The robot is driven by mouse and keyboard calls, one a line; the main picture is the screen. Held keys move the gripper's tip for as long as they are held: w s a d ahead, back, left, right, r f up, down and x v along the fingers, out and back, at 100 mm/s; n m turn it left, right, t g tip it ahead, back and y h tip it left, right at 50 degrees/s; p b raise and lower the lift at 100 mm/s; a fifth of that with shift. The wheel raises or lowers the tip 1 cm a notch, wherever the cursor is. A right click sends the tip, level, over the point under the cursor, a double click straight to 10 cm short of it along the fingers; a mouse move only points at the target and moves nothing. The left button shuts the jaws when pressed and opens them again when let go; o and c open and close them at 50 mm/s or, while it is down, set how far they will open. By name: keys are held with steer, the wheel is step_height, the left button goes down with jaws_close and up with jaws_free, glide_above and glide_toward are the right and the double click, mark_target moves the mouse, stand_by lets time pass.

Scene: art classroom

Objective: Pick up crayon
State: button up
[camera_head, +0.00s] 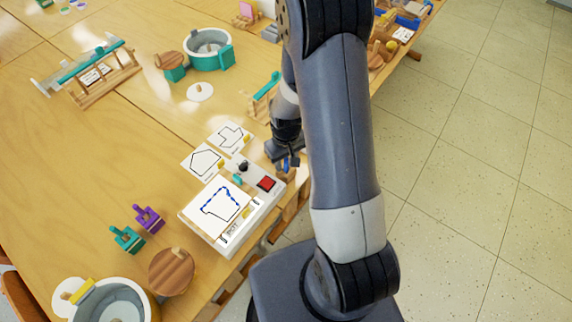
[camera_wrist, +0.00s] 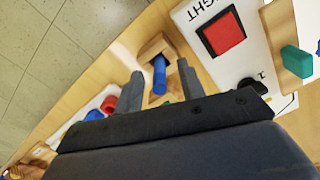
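A blue crayon (camera_wrist: 160,75) stands in a small wooden holder (camera_wrist: 154,46) at the table's edge in the wrist view. My gripper (camera_wrist: 160,85) is open, with one dark finger on each side of the crayon and a gap on both sides. It is empty. In the head view my gripper (camera_head: 287,160) is low by the table's right edge, beside the white drawing box (camera_head: 262,206). Blue shows at the fingertips there, but the arm hides much of that spot and the crayon is too small to make out clearly.
A red piece (camera_wrist: 110,104) and a blue piece (camera_wrist: 95,115) lie left of my gripper. Purple (camera_head: 149,218) and teal (camera_head: 127,239) items stand left of the box.

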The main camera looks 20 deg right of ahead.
steer(key=shift+f, duration=0.75)
jaws_close()
